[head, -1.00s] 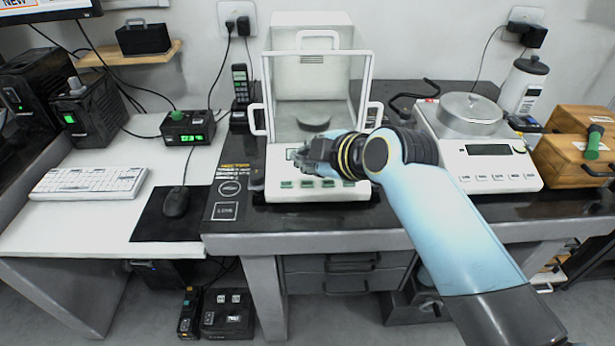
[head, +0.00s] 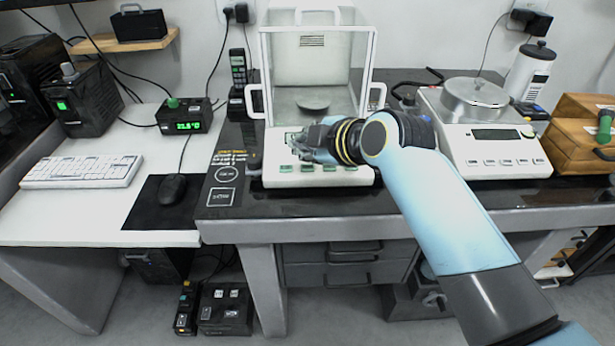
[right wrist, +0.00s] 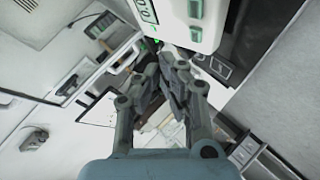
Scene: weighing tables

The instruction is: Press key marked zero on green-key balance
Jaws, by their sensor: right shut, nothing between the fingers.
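The green-key balance (head: 320,178) stands on the dark weighing table, with a glass draft shield (head: 312,70) around its round pan (head: 313,104). A row of green keys (head: 308,168) runs along its front. My right gripper (head: 300,148) is shut and empty, just above the front panel and covering part of the display. In the right wrist view the gripper (right wrist: 165,70) points toward the balance's front, where the display (right wrist: 147,10) and green keys (right wrist: 195,20) show at the top. Key markings are too small to read. My left gripper is out of view.
A second balance (head: 500,160) with white keys and a round pan stands right of my arm. Wooden boxes (head: 575,150) are at the far right. A keyboard (head: 85,171), mouse (head: 172,188) and small green display box (head: 186,118) are on the white desk at left.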

